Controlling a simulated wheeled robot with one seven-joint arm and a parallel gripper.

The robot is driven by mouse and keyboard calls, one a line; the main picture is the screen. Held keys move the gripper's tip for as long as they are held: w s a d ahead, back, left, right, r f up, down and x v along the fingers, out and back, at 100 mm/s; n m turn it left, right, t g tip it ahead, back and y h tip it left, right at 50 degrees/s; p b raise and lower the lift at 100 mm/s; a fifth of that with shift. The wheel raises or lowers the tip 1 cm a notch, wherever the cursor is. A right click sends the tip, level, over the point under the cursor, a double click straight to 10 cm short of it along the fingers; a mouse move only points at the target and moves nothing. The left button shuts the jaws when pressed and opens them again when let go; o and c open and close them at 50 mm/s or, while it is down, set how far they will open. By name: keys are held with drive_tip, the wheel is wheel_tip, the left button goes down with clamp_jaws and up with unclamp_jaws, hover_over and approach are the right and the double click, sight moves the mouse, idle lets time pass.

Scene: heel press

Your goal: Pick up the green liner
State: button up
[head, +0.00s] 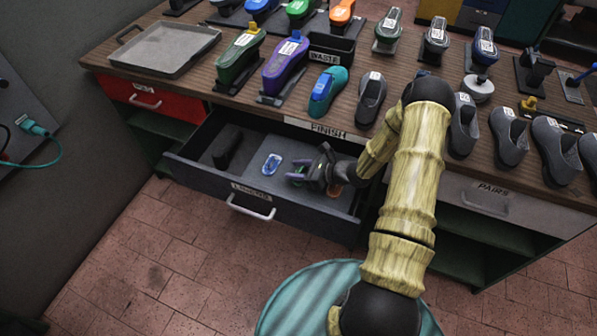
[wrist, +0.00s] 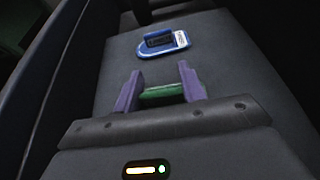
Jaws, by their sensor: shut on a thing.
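The green liner (wrist: 161,94) shows in the wrist view as a green piece between the two purple fingers of my gripper (wrist: 160,92). My gripper is shut on it, low inside the open drawer. The rest of the liner is hidden behind the gripper body.
A dark block (head: 227,146) stands at the drawer's left. An orange-brown thing (head: 334,190) lies partly hidden by my gripper. The drawer walls surround the gripper. The bench above holds a grey tray (head: 163,48), several shoes and a teal shoe (head: 327,91).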

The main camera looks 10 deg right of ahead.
wheel_tip(320, 180, up, 10)
drive_tip(key=s+a+b, duration=0.1)
drive_tip(key=s+a, duration=0.1)
drive_tip(key=s, duration=0.1)
drive_tip(key=s+a, duration=0.2)
drive_tip(key=s, duration=0.1)
drive_tip(key=s+a+r+b, duration=0.1)
drive_tip(key=s+a, duration=0.2)
drive_tip(key=shift+s+b, duration=0.35)
drive_tip(key=shift+s, duration=0.05)
drive_tip(key=shift+s+a+p, duration=0.65)
drive_tip(key=shift+s+p, duration=0.15)
drive_tip(key=shift+p, duration=0.45)
drive_tip(key=s+a+p, duration=0.1)
drive_tip(key=p, duration=0.2)
drive_tip(key=s+a+p, duration=0.1)
drive_tip(key=s+p, duration=0.1)
drive_tip(key=s+a+p, duration=0.1)
drive_tip(key=p, duration=0.2)
drive_tip(key=shift+s+f+p, duration=0.2)
drive_tip(key=shift+f+p, duration=0.05)
drive_tip(key=shift+p, duration=0.1)
drive_tip(key=w+d+m+t+h, duration=0.4)
drive_tip(key=w+d, duration=0.4)
drive_tip(key=d, duration=0.3)
drive_tip(key=shift+d+f+m, duration=0.35)
drive_tip(key=shift+f+m, duration=0.05)
drive_tip(key=shift+f, duration=0.05)
